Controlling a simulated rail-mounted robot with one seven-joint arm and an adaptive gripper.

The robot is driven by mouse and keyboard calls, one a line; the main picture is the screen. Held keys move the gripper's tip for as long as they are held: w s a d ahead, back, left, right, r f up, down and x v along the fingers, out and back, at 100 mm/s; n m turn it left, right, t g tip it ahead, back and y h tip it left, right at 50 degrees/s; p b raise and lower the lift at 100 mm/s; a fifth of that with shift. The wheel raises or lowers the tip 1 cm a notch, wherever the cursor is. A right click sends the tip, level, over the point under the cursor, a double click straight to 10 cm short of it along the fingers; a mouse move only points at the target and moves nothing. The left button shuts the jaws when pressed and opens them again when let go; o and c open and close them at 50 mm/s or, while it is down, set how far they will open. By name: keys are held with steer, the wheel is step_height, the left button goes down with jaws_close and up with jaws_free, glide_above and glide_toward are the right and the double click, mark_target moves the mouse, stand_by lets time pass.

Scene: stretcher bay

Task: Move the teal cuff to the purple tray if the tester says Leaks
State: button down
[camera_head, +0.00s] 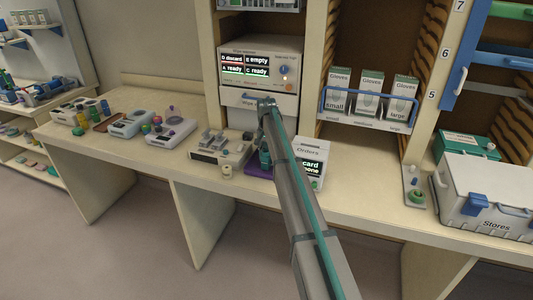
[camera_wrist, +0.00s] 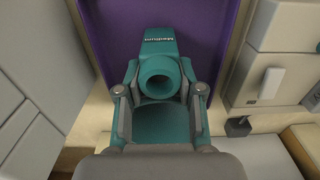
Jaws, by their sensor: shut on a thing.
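The teal cuff (camera_wrist: 159,45), with a printed label that seems to read "Medium" and a round ring at its near end, sits between the fingers of my gripper (camera_wrist: 160,97) in the wrist view. My gripper is shut on it. The purple tray (camera_wrist: 205,25) lies behind and below the cuff there; I cannot tell whether they touch. In the head view my gripper (camera_head: 265,158) is over the purple tray (camera_head: 256,172), mostly hidden by my arm. I cannot make out a tester reading Leaks.
A grey device (camera_head: 220,148) stands left of the tray, an Orders box (camera_head: 310,165) with a partly covered screen right of it. A unit (camera_head: 260,68) above shows discard, empty and ready. Glove boxes (camera_head: 368,95) and a Stores case (camera_head: 485,200) are further right.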

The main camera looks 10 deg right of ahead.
steer(key=shift+f, duration=0.1)
steer(key=c, duration=0.7)
jaws_free()
step_height(320, 180, up, 12)
steer(key=b, duration=0.3)
